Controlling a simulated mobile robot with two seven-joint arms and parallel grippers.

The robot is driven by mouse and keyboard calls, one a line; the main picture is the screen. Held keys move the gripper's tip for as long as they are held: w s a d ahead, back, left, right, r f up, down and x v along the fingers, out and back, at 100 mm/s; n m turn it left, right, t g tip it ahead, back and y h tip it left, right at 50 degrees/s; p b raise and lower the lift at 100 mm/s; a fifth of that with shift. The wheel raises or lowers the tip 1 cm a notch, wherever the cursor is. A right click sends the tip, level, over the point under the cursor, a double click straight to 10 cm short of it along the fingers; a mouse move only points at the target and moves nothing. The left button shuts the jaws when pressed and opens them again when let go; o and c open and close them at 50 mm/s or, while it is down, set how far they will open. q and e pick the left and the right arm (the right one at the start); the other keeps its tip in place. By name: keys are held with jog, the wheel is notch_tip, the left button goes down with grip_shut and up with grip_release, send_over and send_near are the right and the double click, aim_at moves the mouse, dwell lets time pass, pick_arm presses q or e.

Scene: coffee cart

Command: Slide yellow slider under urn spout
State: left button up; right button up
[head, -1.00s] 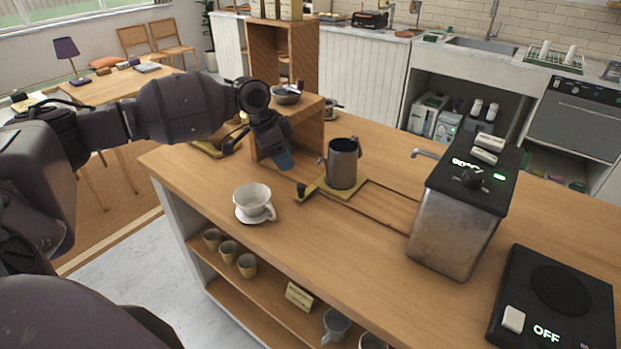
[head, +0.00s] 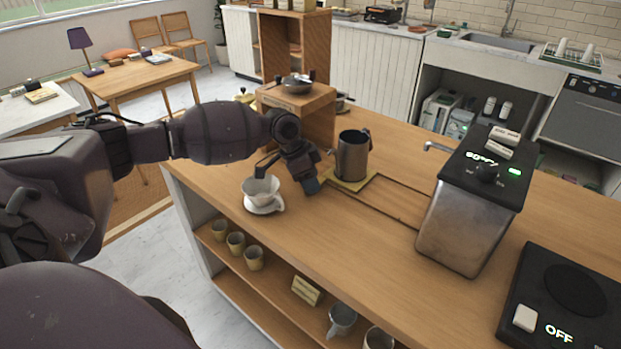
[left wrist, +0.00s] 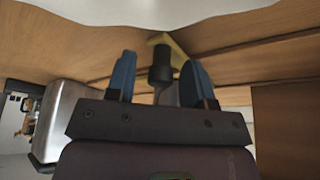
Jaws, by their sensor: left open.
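The yellow slider (head: 368,181) sits at the left end of a track in the counter, with a dark metal pitcher (head: 352,157) upright on it. My left gripper (head: 310,187) is low over the slider's front-left end and hides its black knob in the head view. In the left wrist view the knob (left wrist: 160,66) shows between the two blue fingers (left wrist: 158,82), which are open, with the slider (left wrist: 176,48) behind it. I cannot tell whether the fingers touch the knob. The urn (head: 465,215) stands at the right; its spout (head: 436,147) points left. My right gripper is not in view.
The track (head: 392,208) toward the urn is clear. A black hot plate (head: 570,300) is at front right.

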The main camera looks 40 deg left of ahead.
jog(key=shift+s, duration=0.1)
pick_arm(q)
grip_shut()
jog(key=shift+d, duration=0.1)
